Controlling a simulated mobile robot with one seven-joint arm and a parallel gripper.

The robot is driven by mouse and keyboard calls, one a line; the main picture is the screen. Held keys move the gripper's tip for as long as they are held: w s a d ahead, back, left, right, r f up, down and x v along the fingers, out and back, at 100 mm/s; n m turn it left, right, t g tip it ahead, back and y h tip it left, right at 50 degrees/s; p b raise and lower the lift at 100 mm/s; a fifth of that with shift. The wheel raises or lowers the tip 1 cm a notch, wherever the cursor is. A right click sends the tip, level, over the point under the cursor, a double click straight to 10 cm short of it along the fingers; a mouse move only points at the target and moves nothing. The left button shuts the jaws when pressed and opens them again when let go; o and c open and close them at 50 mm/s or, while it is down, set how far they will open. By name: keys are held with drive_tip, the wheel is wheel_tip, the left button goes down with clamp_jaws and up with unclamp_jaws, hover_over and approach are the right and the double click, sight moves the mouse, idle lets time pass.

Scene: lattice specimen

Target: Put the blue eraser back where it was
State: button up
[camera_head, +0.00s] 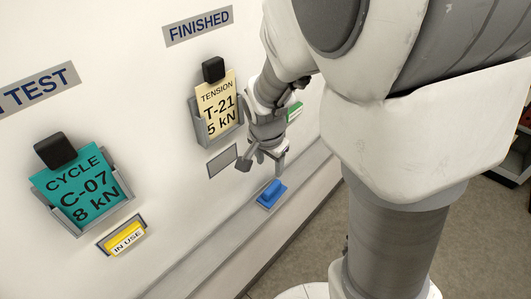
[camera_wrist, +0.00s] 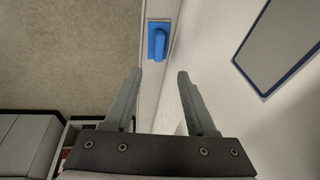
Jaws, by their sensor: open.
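The blue eraser (camera_head: 270,193) rests on the narrow ledge (camera_head: 225,228) that runs along the white board, below the FINISHED column. It also shows in the wrist view (camera_wrist: 157,42), near the top and roughly in line with the space between my fingers. My gripper (camera_head: 262,166) is open and empty, just above the eraser and close to the board. Its two fingers (camera_wrist: 160,75) stand apart in the wrist view, with the eraser beyond their tips and not touched.
A cream TENSION card (camera_head: 217,105) and a teal CYCLE card (camera_head: 82,190) sit in holders on the board. A yellow IN USE tag (camera_head: 124,238) and an empty grey frame (camera_head: 222,160) are below them. A green piece (camera_head: 295,112) shows behind my gripper.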

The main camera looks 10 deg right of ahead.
drive_tip(key=s+d+r+n+t+y, duration=0.1)
drive_tip(key=s+d+r+n+t, duration=0.1)
drive_tip(key=s+r+n, duration=0.8)
drive_tip(key=shift+s+d+r+t, duration=0.2)
drive_tip(key=shift+s+r+t, duration=0.1)
drive_tip(key=shift+s+r, duration=2.9)
drive_tip(key=shift+w+r, duration=0.15)
